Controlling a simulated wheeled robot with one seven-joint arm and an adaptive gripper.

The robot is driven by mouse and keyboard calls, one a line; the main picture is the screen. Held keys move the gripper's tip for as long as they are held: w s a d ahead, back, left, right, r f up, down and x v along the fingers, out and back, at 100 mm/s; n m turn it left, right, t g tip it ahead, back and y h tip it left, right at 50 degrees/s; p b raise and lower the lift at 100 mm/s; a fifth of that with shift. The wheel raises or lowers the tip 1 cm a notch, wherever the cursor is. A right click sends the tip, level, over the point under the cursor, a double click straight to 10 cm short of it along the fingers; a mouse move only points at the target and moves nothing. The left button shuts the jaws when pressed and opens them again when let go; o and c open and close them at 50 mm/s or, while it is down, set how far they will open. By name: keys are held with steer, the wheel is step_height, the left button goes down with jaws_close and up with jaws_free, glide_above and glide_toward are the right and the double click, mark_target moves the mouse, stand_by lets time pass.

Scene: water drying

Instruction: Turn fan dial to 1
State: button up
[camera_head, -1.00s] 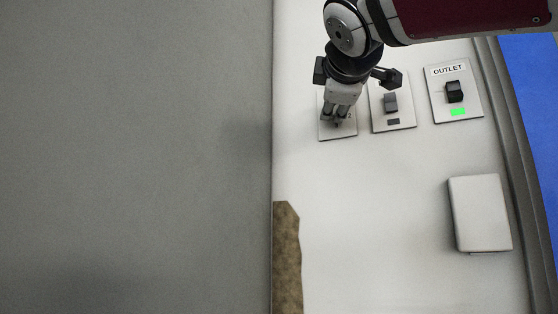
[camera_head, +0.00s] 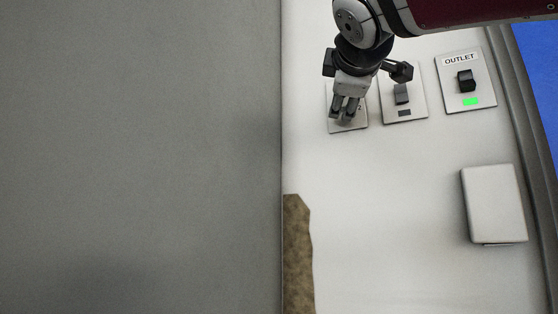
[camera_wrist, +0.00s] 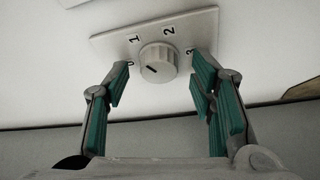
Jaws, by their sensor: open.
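The fan dial (camera_wrist: 158,62) is a round ridged knob on a light plate (camera_wrist: 105,44) marked 0, 1, 2 and 3. My gripper (camera_wrist: 160,78) is open, with one green-padded finger on each side of the knob and a gap visible on both sides. In the head view my gripper (camera_head: 345,108) is in front of the dial plate (camera_head: 347,128) and hides the knob.
To the right are a plate with a dark switch (camera_head: 402,94) and the OUTLET switch plate (camera_head: 467,80) with a lit green light. A white box (camera_head: 494,204) sticks out lower on the panel. A brown patch (camera_head: 298,255) lies beside the large grey surface (camera_head: 140,150).

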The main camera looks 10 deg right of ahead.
steer(key=shift+s, duration=0.15)
steer(key=v, duration=1.1)
steer(key=shift+s+a, duration=0.2)
steer(key=shift+s, duration=0.15)
steer(key=shift+f, duration=0.1)
